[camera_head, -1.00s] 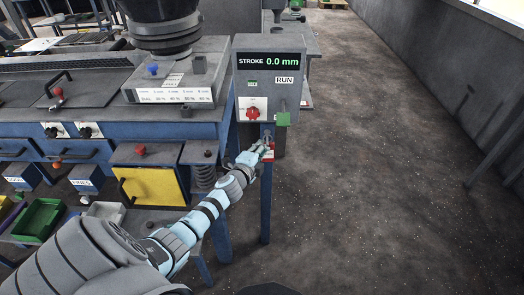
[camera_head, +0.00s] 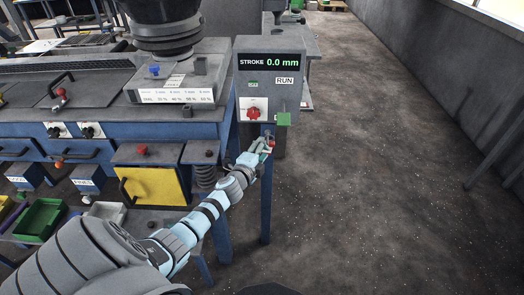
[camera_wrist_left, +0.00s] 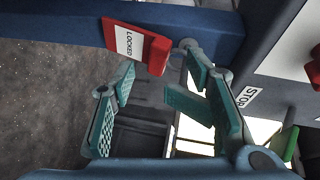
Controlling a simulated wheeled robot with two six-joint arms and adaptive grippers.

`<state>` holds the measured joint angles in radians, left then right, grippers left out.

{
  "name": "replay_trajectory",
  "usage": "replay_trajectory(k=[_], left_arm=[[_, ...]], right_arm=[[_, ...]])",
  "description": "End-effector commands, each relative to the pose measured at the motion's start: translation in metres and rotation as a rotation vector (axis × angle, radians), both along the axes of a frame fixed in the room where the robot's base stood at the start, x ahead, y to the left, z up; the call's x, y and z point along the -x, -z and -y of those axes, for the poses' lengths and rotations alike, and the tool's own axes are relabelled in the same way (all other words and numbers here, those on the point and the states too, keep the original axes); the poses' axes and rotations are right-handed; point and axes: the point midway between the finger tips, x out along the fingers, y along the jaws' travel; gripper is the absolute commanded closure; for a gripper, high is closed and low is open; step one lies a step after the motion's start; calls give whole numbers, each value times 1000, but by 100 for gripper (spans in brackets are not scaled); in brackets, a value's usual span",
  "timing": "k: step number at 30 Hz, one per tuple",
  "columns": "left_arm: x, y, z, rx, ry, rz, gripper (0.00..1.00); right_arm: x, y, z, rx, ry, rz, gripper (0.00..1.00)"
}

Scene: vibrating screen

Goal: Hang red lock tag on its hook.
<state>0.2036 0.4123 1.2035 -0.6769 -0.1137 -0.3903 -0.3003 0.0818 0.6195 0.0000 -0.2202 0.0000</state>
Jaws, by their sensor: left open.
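The red lock tag (camera_wrist_left: 154,54) shows in the left wrist view with a white "LOCKED" label, against the blue post (camera_wrist_left: 75,29). A grey rounded peg (camera_wrist_left: 190,47), apparently the hook, is just right of the tag. I cannot tell whether the tag hangs on it. My left gripper (camera_wrist_left: 165,105) is open, its teal pads apart with nothing clearly between them, just short of the tag. In the head view my left gripper (camera_head: 264,146) is at the post under the control box and largely hides the tag. My right gripper is not in view.
The grey control box (camera_head: 270,95) with a stroke display, red knob (camera_head: 253,113) and green tag (camera_head: 284,119) is right above the gripper. The blue machine frame (camera_head: 60,130) and yellow panel (camera_head: 150,186) are to the left. Open floor (camera_head: 380,200) lies to the right.

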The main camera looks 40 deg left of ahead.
Motion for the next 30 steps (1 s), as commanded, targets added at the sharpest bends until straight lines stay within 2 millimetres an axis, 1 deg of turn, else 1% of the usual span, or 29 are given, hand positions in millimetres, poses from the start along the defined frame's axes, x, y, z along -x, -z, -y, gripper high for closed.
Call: replay_trajectory(k=[2,5,8,12,15,18,21,28,29,30], left_arm=[[1,-1,1,-1,1,3,56],[13,-3,3,-2,1,3,56],[35,-6,9,-2,4,-1,56],[75,-13,18,-4,3,-4,56],[97,-18,24,-2,3,-3,56],[110,-21,27,-1,1,-1,56],[115,-22,28,0,0,-1,56],[114,-22,30,25,1,6,56],[115,-17,29,54,-1,-2,56],[118,-5,25,87,-13,-22,56]], right_arm=[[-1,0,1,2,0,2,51],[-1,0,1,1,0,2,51],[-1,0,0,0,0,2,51],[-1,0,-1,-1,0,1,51],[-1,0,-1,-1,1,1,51],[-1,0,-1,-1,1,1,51],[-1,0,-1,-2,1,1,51],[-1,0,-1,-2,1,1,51],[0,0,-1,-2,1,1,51],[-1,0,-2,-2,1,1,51]])
